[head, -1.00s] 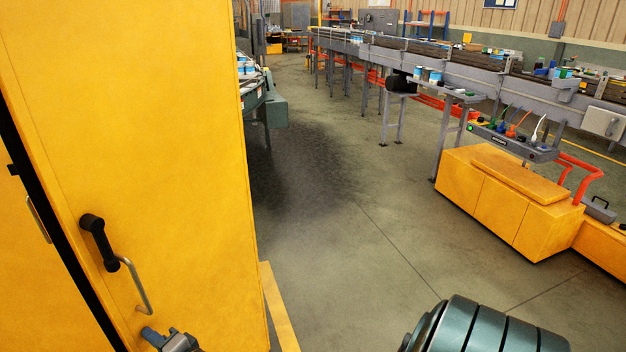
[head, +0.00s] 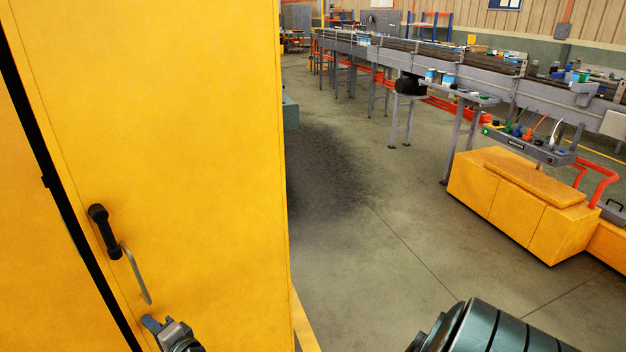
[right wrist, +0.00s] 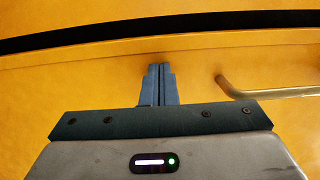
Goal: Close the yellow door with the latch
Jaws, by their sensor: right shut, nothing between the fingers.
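The yellow door (head: 180,130) is a large flat panel filling the left of the head view. A dark gap separates its left edge from another yellow panel (head: 40,260). The black latch handle (head: 104,232) is on the door near that edge, tilted. A bent metal bar handle (head: 137,276) is just below it and also shows in the right wrist view (right wrist: 270,90). My right gripper (head: 152,323) is below the bar. Its fingers (right wrist: 158,70) are together and empty, close to the door face; contact cannot be told. My left gripper is not in view.
Open floor (head: 370,260) lies right of the door. A yellow cart (head: 520,205) with a red rail stands at the right, before a long grey conveyor (head: 460,65). A yellow strip (head: 305,328) shows low beside the door's right edge.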

